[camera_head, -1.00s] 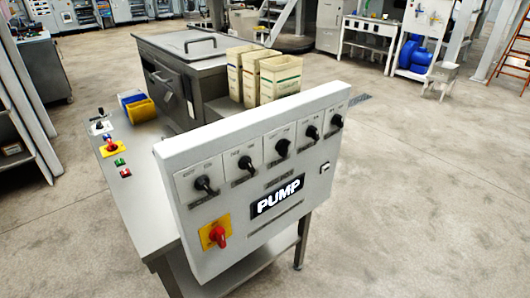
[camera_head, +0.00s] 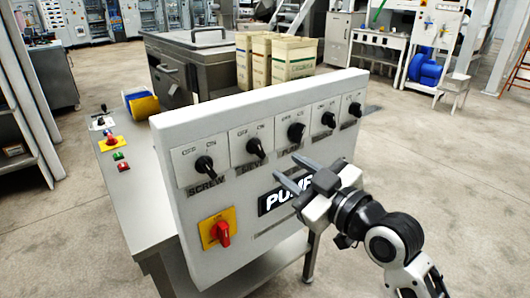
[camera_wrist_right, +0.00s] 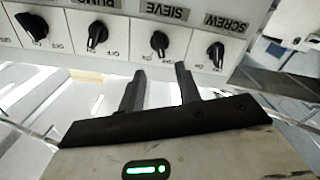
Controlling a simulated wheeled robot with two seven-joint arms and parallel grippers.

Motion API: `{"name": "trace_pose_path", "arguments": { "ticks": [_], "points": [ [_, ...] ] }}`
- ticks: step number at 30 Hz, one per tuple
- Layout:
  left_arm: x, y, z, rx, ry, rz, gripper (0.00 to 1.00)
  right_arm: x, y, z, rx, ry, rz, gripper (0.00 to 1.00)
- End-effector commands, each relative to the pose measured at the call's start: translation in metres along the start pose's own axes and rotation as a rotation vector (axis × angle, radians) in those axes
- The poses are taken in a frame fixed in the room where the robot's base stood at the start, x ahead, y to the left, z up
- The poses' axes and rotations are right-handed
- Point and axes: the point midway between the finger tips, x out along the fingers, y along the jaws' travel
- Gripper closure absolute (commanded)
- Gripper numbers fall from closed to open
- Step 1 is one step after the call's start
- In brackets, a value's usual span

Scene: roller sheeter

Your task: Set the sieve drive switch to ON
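The sieve drive switch (camera_head: 255,147) is the second black knob from the left on the white panel (camera_head: 180,231), above a label reading SIEVE. Its plate has OFF at the left and ON at the right. I cannot tell for sure which its pointer faces. It also shows in the wrist view (camera_wrist_right: 159,41), where the panel appears upside down. My right gripper (camera_head: 286,166) is open and empty, its fingers toward the panel, below and right of the sieve knob in the head view. In the wrist view the fingertips (camera_wrist_right: 160,68) point toward the knob without visible contact. My left gripper is not in view.
The screw knob (camera_head: 205,165) is on the left and the pump knob (camera_head: 296,132) on the right, with more knobs beyond. A red switch on a yellow plate (camera_head: 221,232) is below. Cartons (camera_head: 292,60) stand behind.

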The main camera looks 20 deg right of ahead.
Motion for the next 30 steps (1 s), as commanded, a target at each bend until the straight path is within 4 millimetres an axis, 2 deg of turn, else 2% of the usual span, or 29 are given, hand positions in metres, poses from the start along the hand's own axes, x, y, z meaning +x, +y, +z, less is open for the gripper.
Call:
{"name": "trace_pose_path", "arguments": {
  "ticks": [1,6,12,18,25,26,29,30],
  "points": [
    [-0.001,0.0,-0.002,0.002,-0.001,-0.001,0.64,0.012,0.001,-0.003,0.003,0.004,-0.001,0.66],
    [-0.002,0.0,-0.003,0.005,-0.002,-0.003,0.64,0.047,0.0,-0.001,0.003,0.001,-0.001,0.66],
    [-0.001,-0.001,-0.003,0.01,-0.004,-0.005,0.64,0.075,0.0,0.0,0.002,0.0,0.0,0.66],
    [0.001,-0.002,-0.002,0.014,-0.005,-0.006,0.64,0.085,-0.001,0.0,0.0,-0.001,-0.001,0.66],
    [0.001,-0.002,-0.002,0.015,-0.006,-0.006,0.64,0.085,-0.001,0.001,0.0,-0.001,-0.001,0.66],
    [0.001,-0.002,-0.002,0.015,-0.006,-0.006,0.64,0.085,-0.001,0.001,0.0,-0.001,-0.001,0.72],
    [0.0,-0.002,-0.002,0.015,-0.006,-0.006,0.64,0.085,-0.001,0.001,0.0,-0.001,-0.001,1.0],
    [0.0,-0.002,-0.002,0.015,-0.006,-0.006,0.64,0.085,-0.001,0.001,0.0,-0.001,-0.001,1.0]
  ]
}}
